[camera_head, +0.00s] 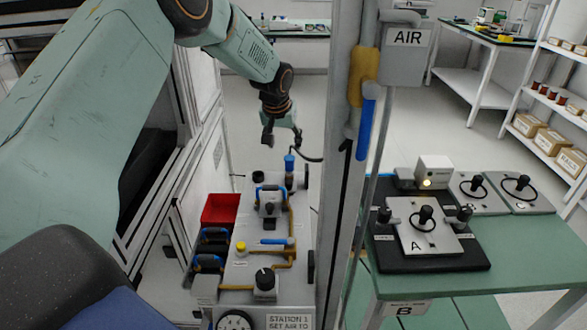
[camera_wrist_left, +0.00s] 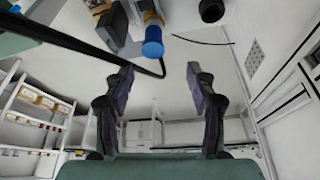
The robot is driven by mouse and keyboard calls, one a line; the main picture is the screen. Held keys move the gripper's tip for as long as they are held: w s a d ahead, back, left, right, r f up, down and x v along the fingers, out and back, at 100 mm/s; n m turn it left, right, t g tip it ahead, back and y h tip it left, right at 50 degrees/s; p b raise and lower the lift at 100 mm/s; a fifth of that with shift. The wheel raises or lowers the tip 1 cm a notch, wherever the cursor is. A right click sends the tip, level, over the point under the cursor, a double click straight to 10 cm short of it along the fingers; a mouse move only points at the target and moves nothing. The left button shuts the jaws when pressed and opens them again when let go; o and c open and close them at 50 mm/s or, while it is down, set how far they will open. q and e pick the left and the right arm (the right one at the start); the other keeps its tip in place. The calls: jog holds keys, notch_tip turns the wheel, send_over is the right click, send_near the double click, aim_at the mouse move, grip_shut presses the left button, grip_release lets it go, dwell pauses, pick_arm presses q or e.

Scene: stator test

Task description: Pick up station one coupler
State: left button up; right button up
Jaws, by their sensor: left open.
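The station 1 panel (camera_head: 238,275) stands at the lower middle of the head view, marked "STATION 1 SET AIR TO". A blue-topped coupler (camera_head: 289,162) stands upright at its far end; a blue cylinder with a brass-coloured part, seemingly the same coupler, shows in the wrist view (camera_wrist_left: 152,42). My left gripper (camera_head: 282,140) is open and empty just above the coupler. In the wrist view the coupler lies beyond the fingertips (camera_wrist_left: 160,74), a little left of midway between them, apart from both. My right gripper is not in view.
A black hose (camera_head: 312,158) runs close beside the coupler and the left finger. A grey post (camera_head: 342,130) with an AIR box (camera_head: 405,52) stands right of the panel. A green table (camera_head: 520,250) with fixtures is at right. A red bin (camera_head: 219,209) is left of the panel.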

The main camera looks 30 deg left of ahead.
aim_at(290, 158)
pick_arm(q)
jog(key=x, duration=0.2)
jog(key=b+x, duration=0.1)
jog(key=x, duration=0.1)
jog(key=d+x, duration=0.1)
jog(key=shift+s+a+f+b, duration=0.1)
jog(key=shift+f+b, duration=0.3)
jog(key=shift+f, duration=0.15)
jog(key=shift+w+f, duration=0.3)
jog(key=shift+f, duration=0.25)
jog(key=shift+w+f, duration=0.15)
jog(key=shift+f, duration=0.05)
jog(key=shift+a, duration=0.1)
jog(key=shift+c, duration=0.4)
jog(key=shift+r, duration=0.1)
jog(key=c, duration=0.3)
grip_shut()
